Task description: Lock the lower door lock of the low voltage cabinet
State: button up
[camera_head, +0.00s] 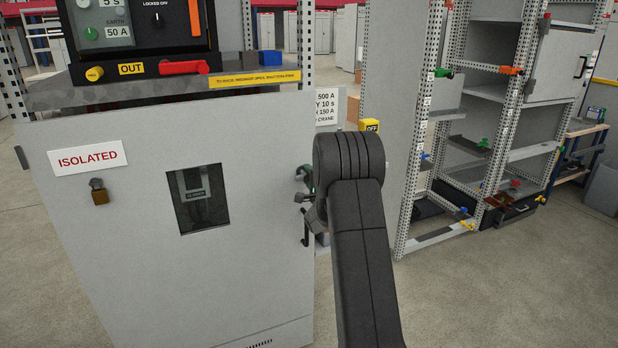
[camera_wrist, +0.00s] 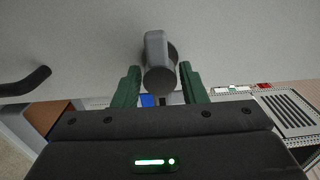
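The cabinet door (camera_head: 110,220) is a grey panel with a small window and fills the left of the head view. In the wrist view a grey lock knob (camera_wrist: 156,50) with a raised bar and a round dark base stands out from the grey door face. My gripper (camera_wrist: 160,76) has its two green fingers apart, one on each side of the knob. I cannot tell whether they touch it. In the head view my gripper (camera_head: 304,180) is at the door's right edge, mostly hidden behind my dark arm. The lock's keyway or turn marks are not visible.
A black door handle (camera_wrist: 25,82) sticks out left of the knob in the wrist view. A padlock (camera_head: 98,192) hangs below the ISOLATED sign (camera_head: 88,157). An open perforated rack (camera_head: 480,130) stands at the right. The floor at lower right is clear.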

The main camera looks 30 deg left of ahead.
jog(key=shift+d, duration=0.1)
jog(key=b+v, duration=0.2)
jog(key=v, duration=1.1)
jog(key=shift+s+d, duration=0.25)
jog(key=p+x, duration=0.2)
jog(key=x, duration=1.2)
jog(key=shift+s, duration=0.1)
jog(key=shift+d, duration=0.1)
